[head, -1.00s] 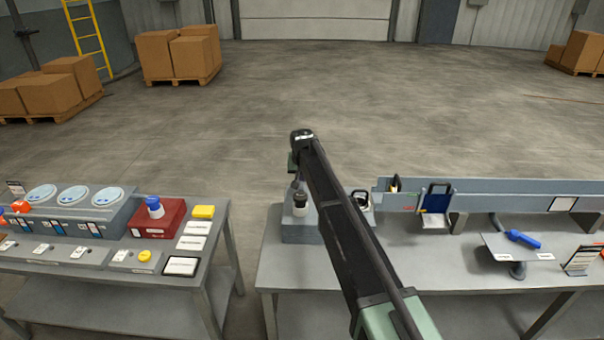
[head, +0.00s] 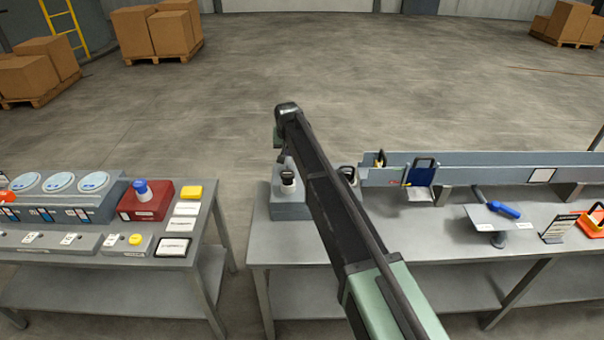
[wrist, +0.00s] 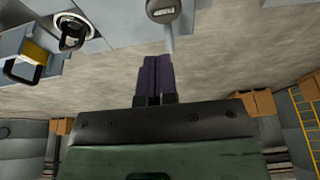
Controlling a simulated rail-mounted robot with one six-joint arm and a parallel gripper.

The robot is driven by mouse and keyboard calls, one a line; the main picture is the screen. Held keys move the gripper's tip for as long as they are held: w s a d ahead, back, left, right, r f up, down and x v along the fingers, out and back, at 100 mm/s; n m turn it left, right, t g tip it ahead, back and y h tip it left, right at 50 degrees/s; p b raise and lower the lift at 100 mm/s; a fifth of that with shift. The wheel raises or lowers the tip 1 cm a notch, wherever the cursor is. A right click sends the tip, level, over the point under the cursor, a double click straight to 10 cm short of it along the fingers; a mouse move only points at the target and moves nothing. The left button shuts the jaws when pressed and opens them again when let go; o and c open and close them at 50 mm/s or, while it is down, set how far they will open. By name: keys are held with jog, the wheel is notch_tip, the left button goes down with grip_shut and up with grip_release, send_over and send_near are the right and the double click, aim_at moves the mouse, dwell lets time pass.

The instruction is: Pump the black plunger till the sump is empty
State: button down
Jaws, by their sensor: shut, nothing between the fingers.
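The black plunger (head: 288,178) has a dark top over a white collar and stands on a grey block (head: 290,208) at the left end of the right bench. My gripper (head: 282,158) is just above and behind it in the head view, apart from it. In the wrist view, my gripper (wrist: 154,62) is shut and empty, its dark fingers together. A dark, labelled knob with a grey stem (wrist: 164,12) shows just beyond the fingertips there. A round opening with a black handle (wrist: 72,32) is beside it. The sump level cannot be made out.
A grey rail (head: 480,170) with a blue, black-handled plate (head: 421,176) runs along the right bench. A blue-handled tool (head: 504,209) lies further right. The left bench holds a red box with a blue knob (head: 141,190). A gap separates the benches.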

aim_at(288, 175)
notch_tip(288, 175, up, 3)
jog(key=shift+a+p, duration=0.15)
jog(key=shift+p, duration=1.1)
jog(key=shift+f, duration=0.1)
jog(key=b+x, duration=0.9)
jog(key=s+b+x, duration=0.1)
jog(key=b+x, duration=0.3)
jog(key=shift+w+f, duration=0.1)
jog(key=shift+f, duration=0.3)
jog(key=shift+f+b, duration=0.15)
jog(key=shift+b, duration=0.15)
notch_tip(288, 175, down, 3)
jog(key=b, duration=0.3)
jog(key=shift+f, duration=0.1)
